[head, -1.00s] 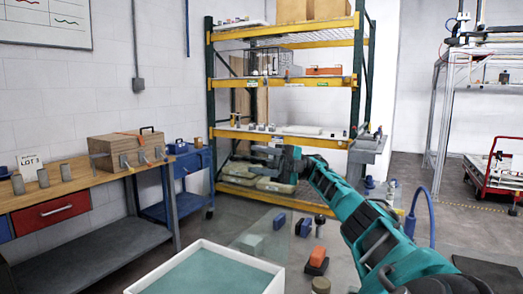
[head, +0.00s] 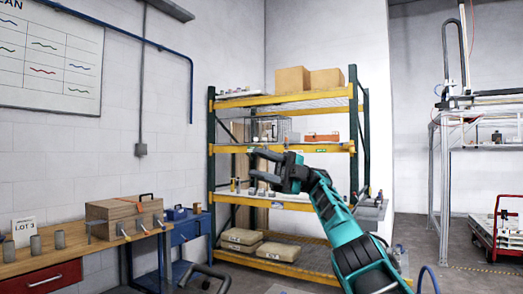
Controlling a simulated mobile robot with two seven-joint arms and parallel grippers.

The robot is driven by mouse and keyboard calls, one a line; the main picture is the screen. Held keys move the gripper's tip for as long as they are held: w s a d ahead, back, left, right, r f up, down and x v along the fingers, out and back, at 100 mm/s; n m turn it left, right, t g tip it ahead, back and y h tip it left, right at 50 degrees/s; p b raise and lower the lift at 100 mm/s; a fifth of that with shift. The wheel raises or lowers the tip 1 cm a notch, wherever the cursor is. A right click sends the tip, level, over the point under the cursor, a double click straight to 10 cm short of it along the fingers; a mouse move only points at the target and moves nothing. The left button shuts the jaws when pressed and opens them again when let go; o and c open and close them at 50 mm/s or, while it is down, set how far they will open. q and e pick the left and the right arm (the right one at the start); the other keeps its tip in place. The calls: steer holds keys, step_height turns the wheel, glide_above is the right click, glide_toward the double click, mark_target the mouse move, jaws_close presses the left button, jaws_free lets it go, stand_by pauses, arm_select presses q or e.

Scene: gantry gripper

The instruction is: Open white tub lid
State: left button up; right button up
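My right gripper (head: 257,167) is raised in front of the yellow and green shelf rack, at the height of its middle shelves. Its two dark fingers point left and are spread apart, with nothing held between them. A dark curved part at the bottom edge, left of the middle, looks like my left gripper (head: 205,277).
The shelf rack (head: 283,101) stands at the back, with sacks (head: 241,239) on its bottom level and cardboard boxes (head: 293,80) on top. A wooden workbench (head: 70,257) with a wooden box (head: 123,214) is at left. A red cart (head: 492,229) stands at far right.

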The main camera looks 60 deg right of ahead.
steer(key=shift+w+r, duration=0.15)
steer(key=shift+r, duration=0.35)
steer(key=shift+w+r, duration=0.15)
steer(key=shift+r, duration=0.35)
